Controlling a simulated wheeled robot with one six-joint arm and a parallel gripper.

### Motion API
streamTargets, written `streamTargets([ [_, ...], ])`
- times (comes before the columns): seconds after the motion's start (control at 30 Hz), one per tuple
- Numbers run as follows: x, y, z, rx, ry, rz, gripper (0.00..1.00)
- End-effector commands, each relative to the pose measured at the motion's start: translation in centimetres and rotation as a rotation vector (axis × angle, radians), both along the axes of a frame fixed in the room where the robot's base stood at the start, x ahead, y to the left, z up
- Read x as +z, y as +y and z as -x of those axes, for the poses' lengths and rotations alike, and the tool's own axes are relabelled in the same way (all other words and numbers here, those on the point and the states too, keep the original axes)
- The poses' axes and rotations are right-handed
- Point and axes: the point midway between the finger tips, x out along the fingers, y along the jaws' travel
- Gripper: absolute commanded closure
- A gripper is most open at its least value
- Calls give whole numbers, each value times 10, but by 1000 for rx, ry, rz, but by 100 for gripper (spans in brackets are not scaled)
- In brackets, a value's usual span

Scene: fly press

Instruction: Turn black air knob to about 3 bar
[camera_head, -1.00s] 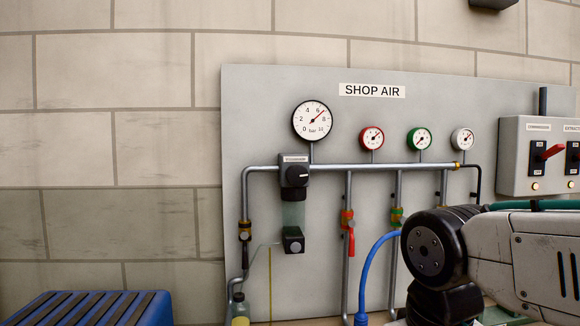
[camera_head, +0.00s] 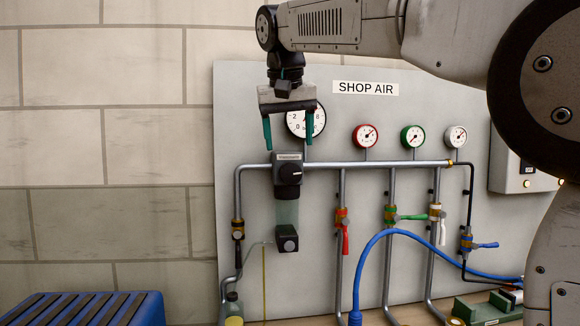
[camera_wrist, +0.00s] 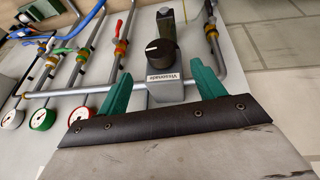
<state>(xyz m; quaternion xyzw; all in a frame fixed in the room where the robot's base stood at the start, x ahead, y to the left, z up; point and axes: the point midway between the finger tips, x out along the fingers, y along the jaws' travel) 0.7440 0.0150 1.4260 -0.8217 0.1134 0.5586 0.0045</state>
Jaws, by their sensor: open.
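The black air knob (camera_head: 290,173) sits on the front of a dark regulator block, above a greenish bowl (camera_head: 287,212). The knob also shows in the wrist view (camera_wrist: 160,53), with a pale pointer line on it. My gripper (camera_head: 289,146) is open and empty, with its green fingers hanging down just above the regulator. In the wrist view my gripper (camera_wrist: 158,85) has a finger on either side of the labelled regulator block, apart from the knob. The large white gauge (camera_head: 318,121) is partly hidden behind my gripper, and its needle cannot be read.
A grey horizontal pipe (camera_head: 380,164) runs right from the regulator. Red (camera_head: 366,136), green (camera_head: 413,136) and white (camera_head: 455,137) gauges stand above it. Valves with red (camera_head: 345,240), green (camera_head: 412,217) and blue (camera_head: 485,245) levers hang below. A blue hose (camera_head: 364,262) curves at lower right.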

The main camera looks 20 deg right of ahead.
Motion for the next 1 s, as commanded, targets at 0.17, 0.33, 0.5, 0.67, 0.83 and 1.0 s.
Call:
streamTargets([
  [0.17,-13,-2,-8,-3,-1,1,32],
  [0.33,-39,-7,-18,-3,-1,1,32],
  [0.5,-59,-12,-26,-3,-2,0,32],
  [0.67,-68,-13,-29,-2,-4,0,32],
  [0.83,-69,-13,-30,-2,-4,0,32],
  [1.0,-69,-13,-30,-1,-4,0,57],
])
